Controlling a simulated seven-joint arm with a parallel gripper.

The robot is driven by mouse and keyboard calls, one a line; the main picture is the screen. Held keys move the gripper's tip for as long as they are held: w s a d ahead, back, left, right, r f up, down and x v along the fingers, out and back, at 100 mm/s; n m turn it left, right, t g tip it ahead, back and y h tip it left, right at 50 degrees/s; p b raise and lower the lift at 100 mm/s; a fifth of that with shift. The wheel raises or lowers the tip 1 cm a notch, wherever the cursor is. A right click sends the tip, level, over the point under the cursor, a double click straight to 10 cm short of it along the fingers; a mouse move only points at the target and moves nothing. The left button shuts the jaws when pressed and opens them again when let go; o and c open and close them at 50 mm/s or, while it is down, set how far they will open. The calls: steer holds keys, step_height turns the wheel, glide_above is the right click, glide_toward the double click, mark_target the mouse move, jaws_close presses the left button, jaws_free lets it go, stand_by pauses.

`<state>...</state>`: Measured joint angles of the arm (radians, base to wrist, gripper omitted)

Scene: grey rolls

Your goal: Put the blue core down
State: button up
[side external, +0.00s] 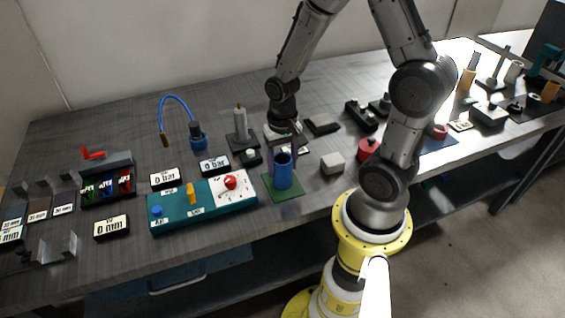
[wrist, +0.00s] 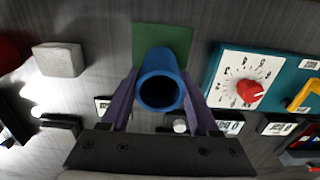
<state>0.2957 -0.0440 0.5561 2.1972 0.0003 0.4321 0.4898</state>
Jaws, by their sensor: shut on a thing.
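The blue core (side external: 283,172) is an upright hollow blue cylinder. In the side external view it stands over a green square mat (side external: 272,193). My gripper (side external: 284,146) comes down from above and behind it, with purple fingers on its sides. In the wrist view the blue core (wrist: 160,66) sits between the two purple fingers of my gripper (wrist: 160,98), its dark open end facing the camera. The green mat (wrist: 177,36) lies beyond it. My gripper is shut on the core. I cannot tell whether the core's bottom touches the mat.
A teal panel (side external: 158,224) with a red knob (side external: 231,182) stands just left of the mat. A light grey block (side external: 332,163) lies to its right. A red round part (side external: 369,148) and black fixtures stand further right. Small display boxes (side external: 214,165) stand behind the panel.

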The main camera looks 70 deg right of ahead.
steer(key=shift+f, duration=0.15)
steer(key=o, duration=1.1)
steer(key=shift+c, duration=0.2)
step_height(320, 180, up, 12)
steer(key=s+a+r+n+t, duration=0.5)
steer(key=s+a+r+n, duration=0.2)
steer(key=s+r+n, duration=0.1)
steer(key=shift+a+r+n+t, duration=0.25)
steer(key=shift+r+n, duration=0.25)
steer(key=shift+r, duration=0.25)
